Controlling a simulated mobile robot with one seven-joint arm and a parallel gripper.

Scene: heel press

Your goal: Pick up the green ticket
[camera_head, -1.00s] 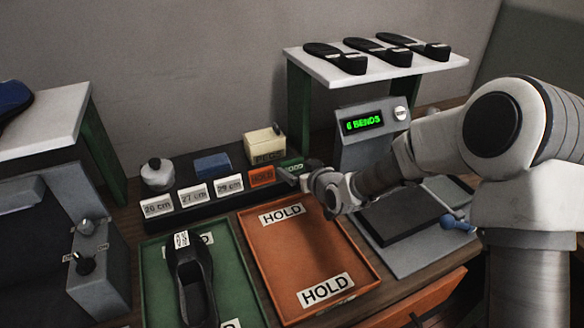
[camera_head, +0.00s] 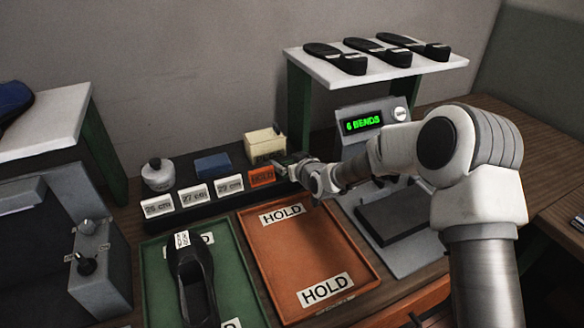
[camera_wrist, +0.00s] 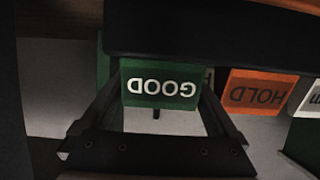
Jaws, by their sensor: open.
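The green ticket (camera_wrist: 160,99), lettered GOOD, shows upside down in the wrist view, between my gripper's two dark fingers. It stands at the rack's right end, beside the orange HOLD ticket (camera_wrist: 257,93). My gripper (camera_head: 289,169) is open, with one finger on each side of the green ticket. I cannot tell whether either finger touches it. In the head view my gripper mostly hides the green ticket, while the orange ticket (camera_head: 262,176) shows just left of it.
The black rack (camera_head: 215,204) also holds white size cards (camera_head: 194,195). In front lie an orange HOLD tray (camera_head: 303,255) and a green tray (camera_head: 232,270) with a black shoe (camera_head: 190,278). A grey device reading 6 BENDS (camera_head: 364,123) stands right of my gripper.

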